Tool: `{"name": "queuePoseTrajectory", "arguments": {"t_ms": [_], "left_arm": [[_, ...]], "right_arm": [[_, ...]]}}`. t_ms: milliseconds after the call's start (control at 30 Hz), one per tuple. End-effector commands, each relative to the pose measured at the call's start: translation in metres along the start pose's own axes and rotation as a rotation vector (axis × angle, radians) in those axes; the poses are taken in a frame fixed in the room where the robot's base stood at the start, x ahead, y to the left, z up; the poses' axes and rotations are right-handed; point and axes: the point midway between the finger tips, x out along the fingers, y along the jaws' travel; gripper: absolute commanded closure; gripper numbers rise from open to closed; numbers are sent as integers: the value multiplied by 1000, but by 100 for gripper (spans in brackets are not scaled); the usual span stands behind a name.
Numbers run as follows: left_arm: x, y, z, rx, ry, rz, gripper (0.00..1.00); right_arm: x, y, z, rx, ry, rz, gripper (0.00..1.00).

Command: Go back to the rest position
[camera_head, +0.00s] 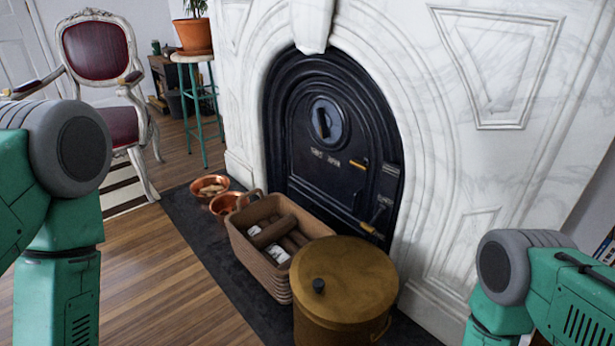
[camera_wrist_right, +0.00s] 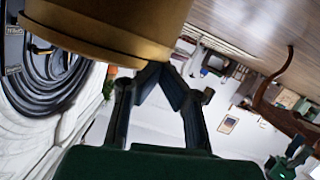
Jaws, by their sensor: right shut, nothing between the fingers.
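My right gripper (camera_wrist_right: 157,72) shows in the right wrist view with its two dark fingers meeting at the tips, shut and empty. The brass bucket (camera_wrist_right: 90,32) fills the upper left of that view, close beyond the fingertips; I cannot tell whether they touch it. In the head view, my green and grey arm links show at the left and right edges. Neither gripper shows in the head view, and my left gripper is out of sight.
The lidded brass bucket (camera_head: 345,280) stands in front of the black fireplace door (camera_head: 330,140). A wicker basket (camera_head: 268,258) of logs and copper pots (camera_head: 210,187) are beside it. An armchair (camera_head: 100,60) and a plant stool (camera_head: 192,58) stand behind. Wooden floor (camera_head: 160,280) is clear at left.

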Motion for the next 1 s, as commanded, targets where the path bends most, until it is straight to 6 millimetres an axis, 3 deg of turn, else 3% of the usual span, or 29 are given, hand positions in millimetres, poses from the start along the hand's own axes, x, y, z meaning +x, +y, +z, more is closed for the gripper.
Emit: {"name": "queuePoseTrajectory", "arguments": {"t_ms": [67, 233, 400, 533, 867, 1000], "left_arm": [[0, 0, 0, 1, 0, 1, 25], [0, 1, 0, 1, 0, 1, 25], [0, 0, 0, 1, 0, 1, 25], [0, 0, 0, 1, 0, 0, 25], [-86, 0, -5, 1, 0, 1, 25], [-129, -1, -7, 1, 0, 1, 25]], "right_arm": [[-22, 0, 7, 116, -231, 10, 100], [-107, -12, 21, 364, -707, 91, 100], [-196, -27, 13, 544, -1038, 205, 100], [-256, -38, 0, 653, -1224, 291, 100], [-280, -23, -77, 655, -1220, 287, 100], [-292, -16, -118, 653, -1220, 288, 100]]}}
